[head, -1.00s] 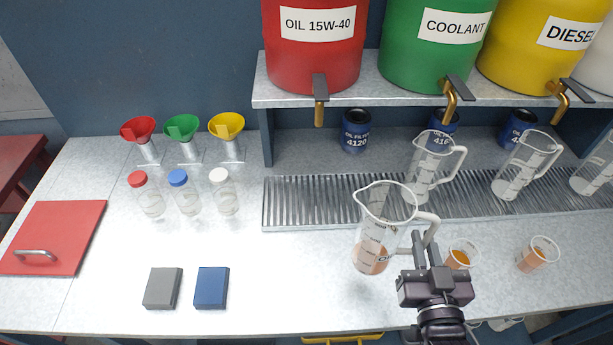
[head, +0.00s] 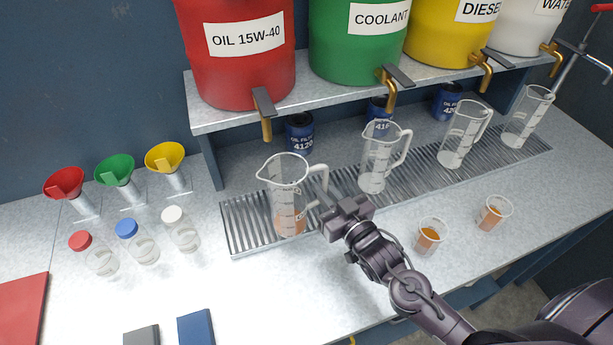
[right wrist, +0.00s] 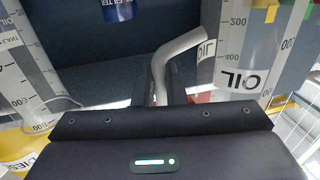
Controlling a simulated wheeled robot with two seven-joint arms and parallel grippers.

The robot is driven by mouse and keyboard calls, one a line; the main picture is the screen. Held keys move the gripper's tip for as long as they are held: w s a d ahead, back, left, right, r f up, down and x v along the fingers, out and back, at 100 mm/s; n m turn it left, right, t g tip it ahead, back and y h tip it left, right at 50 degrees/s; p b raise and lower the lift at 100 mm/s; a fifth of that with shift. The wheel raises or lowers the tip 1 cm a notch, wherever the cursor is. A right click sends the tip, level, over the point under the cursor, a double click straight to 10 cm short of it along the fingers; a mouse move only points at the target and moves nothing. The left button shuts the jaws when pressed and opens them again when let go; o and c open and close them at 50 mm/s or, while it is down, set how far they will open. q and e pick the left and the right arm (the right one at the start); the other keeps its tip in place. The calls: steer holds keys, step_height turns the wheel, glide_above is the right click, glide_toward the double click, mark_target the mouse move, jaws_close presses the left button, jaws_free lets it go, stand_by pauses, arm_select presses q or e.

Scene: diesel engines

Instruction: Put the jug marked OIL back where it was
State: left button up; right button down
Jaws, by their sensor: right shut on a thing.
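The clear jug (head: 286,192), holding a little orange-brown liquid at the bottom, is upright at the left end of the slotted metal drip tray (head: 240,236), under the red OIL 15W-40 drum (head: 235,70). I cannot tell whether its base touches the tray. The OIL mark on the jug shows at the right of the right wrist view (right wrist: 245,75). My right gripper (head: 330,208) is shut on the jug's handle (right wrist: 170,65), on the jug's right side. My left gripper is not in view.
Other jugs (head: 376,165) stand along the tray to the right. Two beakers with amber liquid (head: 429,236) (head: 493,213) stand in front. Oil filters (head: 300,132) stand behind, below the drum taps (head: 263,115). Funnels (head: 115,170) and capped bottles (head: 140,245) are left.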

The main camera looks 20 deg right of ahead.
steer(key=w+f+p, duration=0.1)
steer(key=w, duration=0.1)
steer(key=w+a+f, duration=0.1)
steer(key=w, duration=0.1)
steer(key=w+f+p, duration=0.1)
steer(key=w, duration=0.2)
steer(key=shift+a+p, duration=0.35)
steer(key=shift+f, duration=0.2)
steer(key=shift+f, duration=0.2)
steer(key=c, duration=1.5)
jaws_free()
steer(key=shift+r, duration=0.15)
